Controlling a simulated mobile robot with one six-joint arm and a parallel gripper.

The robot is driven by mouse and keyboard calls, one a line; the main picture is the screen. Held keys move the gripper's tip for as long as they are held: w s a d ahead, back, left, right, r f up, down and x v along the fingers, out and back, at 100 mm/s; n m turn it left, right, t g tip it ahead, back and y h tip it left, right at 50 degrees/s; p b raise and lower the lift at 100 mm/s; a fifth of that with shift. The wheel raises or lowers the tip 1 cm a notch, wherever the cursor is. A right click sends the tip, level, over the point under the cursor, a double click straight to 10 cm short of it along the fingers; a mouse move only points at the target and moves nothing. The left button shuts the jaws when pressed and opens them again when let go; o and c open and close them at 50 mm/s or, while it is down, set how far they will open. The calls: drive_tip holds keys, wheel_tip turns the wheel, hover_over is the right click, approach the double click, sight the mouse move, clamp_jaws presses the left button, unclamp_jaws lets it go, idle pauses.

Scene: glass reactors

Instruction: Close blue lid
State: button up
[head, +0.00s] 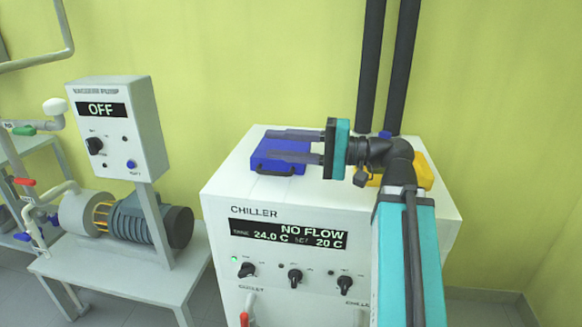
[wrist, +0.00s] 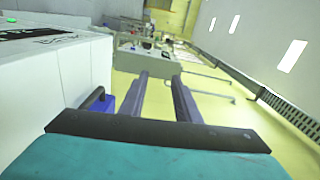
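The blue lid (head: 278,164) is on the top of the white chiller (head: 225,185), toward its left back, with a dark handle at its front edge. It looks flat or nearly flat; I cannot tell if it is fully down. My gripper (head: 267,145) points left, with its two grey fingers apart and nothing between them. In the head view the fingers cross over the lid and hide part of it; contact is not clear. In the wrist view the blue lid (wrist: 101,104) and its handle are left of the spread fingers (wrist: 158,78).
A yellow part (head: 424,172) sits on the chiller's right side, partly behind my arm. Two dark vertical pipes (head: 386,70) rise behind the chiller. The vacuum pump control box (head: 118,128) stands left, above a motor (head: 150,220), with floor between its table and the chiller.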

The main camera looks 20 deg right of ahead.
drive_tip(key=s+b, duration=0.7)
drive_tip(key=b, duration=0.2)
drive_tip(key=shift+s+r, duration=0.35)
drive_tip(key=shift+s, duration=0.05)
idle(0.6)
